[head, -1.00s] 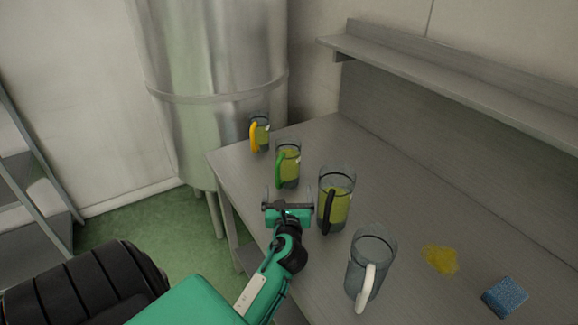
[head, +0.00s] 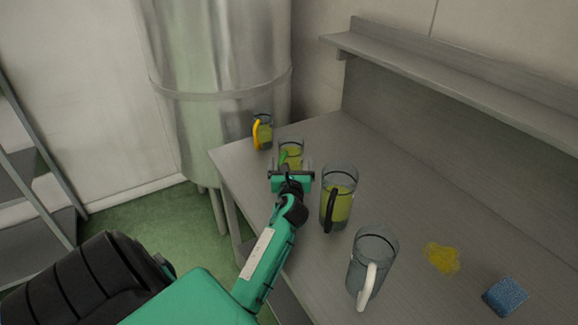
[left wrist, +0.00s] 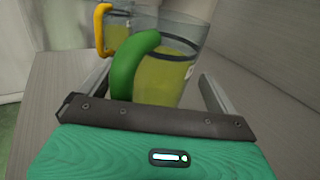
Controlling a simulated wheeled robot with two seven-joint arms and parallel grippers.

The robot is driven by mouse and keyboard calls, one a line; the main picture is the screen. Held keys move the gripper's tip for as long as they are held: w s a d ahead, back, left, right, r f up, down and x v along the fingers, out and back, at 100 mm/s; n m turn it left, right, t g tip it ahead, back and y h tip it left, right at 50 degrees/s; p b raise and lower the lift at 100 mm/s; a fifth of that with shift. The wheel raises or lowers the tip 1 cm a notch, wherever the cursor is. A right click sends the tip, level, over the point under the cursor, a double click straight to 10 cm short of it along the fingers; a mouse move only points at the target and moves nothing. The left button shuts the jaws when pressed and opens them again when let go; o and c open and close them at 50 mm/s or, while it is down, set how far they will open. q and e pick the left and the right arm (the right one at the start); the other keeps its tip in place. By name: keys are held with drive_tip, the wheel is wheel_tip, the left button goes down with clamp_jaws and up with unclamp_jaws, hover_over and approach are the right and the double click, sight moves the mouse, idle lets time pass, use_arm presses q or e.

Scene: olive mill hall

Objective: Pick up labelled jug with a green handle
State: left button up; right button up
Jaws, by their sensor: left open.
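The jug with a green handle (head: 292,150) stands on the grey table, holding yellow-green liquid; its lower part is hidden behind my gripper in the head view. My left gripper (head: 291,170) is open right at this jug. In the left wrist view the green handle (left wrist: 132,64) and jug body (left wrist: 170,72) stand close ahead, between the open fingers (left wrist: 160,92). A small part of a white label shows at the jug's right side. My right gripper is not in view.
A yellow-handled jug (head: 262,132) stands behind, near the steel tank (head: 222,60). A black-handled jug (head: 338,190) stands close on the right, and an empty white-handled jug (head: 372,255) nearer. A yellow spill (head: 441,257) and blue sponge (head: 505,296) lie on the table (head: 420,200).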

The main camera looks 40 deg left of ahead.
use_arm(q)
drive_tip(key=c, duration=1.4)
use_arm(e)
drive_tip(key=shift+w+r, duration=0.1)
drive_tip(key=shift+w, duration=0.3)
use_arm(q)
drive_tip(key=shift+r, duration=0.25)
drive_tip(key=shift+c, duration=0.2)
